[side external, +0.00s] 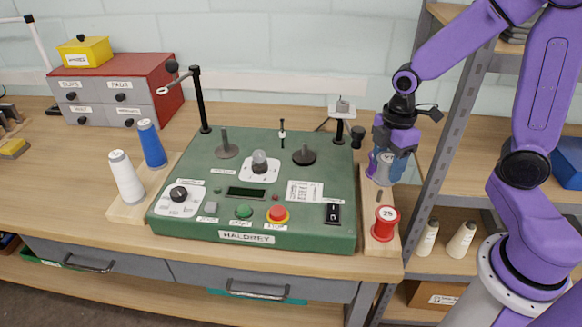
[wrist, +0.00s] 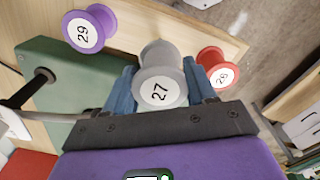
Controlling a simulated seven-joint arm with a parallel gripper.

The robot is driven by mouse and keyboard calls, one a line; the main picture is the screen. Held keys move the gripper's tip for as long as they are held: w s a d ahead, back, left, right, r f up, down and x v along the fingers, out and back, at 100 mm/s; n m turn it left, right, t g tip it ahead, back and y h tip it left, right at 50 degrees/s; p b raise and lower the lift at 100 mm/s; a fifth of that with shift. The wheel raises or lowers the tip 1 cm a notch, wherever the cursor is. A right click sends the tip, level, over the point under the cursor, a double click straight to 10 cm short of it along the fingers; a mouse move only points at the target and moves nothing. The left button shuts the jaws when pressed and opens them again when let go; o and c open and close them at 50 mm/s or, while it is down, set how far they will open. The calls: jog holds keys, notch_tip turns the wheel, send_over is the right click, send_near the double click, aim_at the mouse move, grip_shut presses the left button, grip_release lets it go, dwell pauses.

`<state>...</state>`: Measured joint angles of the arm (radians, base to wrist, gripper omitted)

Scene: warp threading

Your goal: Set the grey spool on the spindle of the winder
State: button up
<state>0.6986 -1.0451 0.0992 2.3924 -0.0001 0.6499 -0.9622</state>
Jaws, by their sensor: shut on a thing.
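The grey spool (wrist: 160,88), with a white label reading 27, is between the blue fingers of my gripper (wrist: 160,72) in the wrist view. In the side view my gripper (side external: 388,160) points down above the wooden rack right of the winder, and the grey spool (side external: 384,170) shows partly behind its fingers. I cannot tell whether the spool is clear of the rack. The green winder (side external: 190,222) has two upright posts on round dark bases, a left one (side external: 226,146) and a right one (side external: 304,154). Both are bare.
A red spool (side external: 385,222) stands at the front of the rack (side external: 393,246). A purple spool (wrist: 90,28) is near the grey one. A black guide arm (side external: 201,100) and a white-topped post (side external: 341,118) rise at the winder's back. White and blue cones stand left.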

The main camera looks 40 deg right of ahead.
dwell(0.7)
notch_tip(320, 180, up, 13)
jog(key=w+a, duration=0.4)
jog(key=w, duration=0.6)
jog(key=w+a, duration=0.4)
jog(key=w, duration=0.6)
jog(key=shift+s+d+f, duration=0.1)
jog(key=shift+f, duration=3.2)
jog(key=shift+s+d+f, duration=0.1)
jog(key=shift+f, duration=3.15)
jog(key=shift+f, duration=0.7)
jog(key=o, duration=1)
jog(key=shift+c, duration=0.2)
